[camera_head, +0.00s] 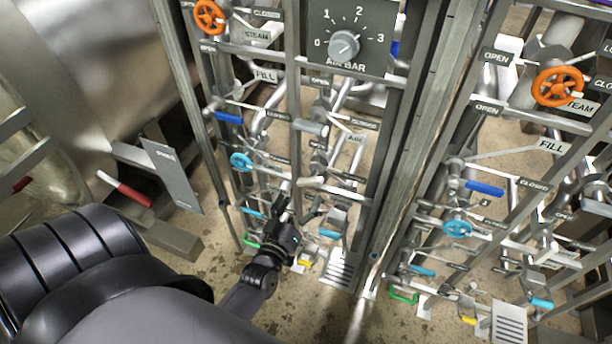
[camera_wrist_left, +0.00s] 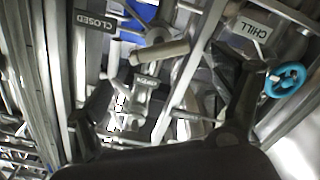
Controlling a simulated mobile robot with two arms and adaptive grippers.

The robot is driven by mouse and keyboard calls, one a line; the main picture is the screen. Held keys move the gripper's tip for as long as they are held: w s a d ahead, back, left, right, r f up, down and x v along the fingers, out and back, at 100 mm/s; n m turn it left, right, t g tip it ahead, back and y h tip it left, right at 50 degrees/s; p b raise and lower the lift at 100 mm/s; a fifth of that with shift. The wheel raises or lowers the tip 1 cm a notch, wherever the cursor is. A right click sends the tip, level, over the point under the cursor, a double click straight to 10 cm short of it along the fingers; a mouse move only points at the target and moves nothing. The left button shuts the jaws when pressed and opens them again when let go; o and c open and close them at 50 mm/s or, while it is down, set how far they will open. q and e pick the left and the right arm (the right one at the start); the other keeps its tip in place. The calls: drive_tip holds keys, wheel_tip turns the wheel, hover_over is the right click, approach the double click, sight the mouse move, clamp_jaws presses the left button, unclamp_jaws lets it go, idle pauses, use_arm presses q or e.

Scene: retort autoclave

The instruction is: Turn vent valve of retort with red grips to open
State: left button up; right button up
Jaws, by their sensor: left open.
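A red grip (camera_head: 128,192) shows on the retort at the left of the head view. The left pipe panel beside it carries several valves. A pale beige lever handle (camera_head: 312,182) sits low on this panel, and it also shows in the left wrist view (camera_wrist_left: 160,52); I cannot read a vent label on it. My left gripper (camera_head: 301,208) is just below this handle in the head view, open. In the left wrist view its fingers (camera_wrist_left: 168,78) are spread, with the handle beyond and between them, apparently apart from it. My right gripper is not in view.
A blue handwheel (camera_head: 241,162) and a blue lever (camera_head: 229,118) are close by on the left panel, with a CHILL plate (camera_wrist_left: 254,30) near the right finger. An air dial (camera_head: 345,45) is above. A similar panel with an orange handwheel (camera_head: 557,86) stands right. Pipes crowd the gripper.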

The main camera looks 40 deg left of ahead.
use_arm(q)
drive_tip(key=v, duration=0.5)
idle(1.9)
drive_tip(key=b, duration=0.4)
approach(308, 185)
drive_tip(key=p+x, duration=0.1)
drive_tip(key=x, duration=1)
drive_tip(key=shift+c, duration=0.4)
drive_tip(key=c, duration=1.1)
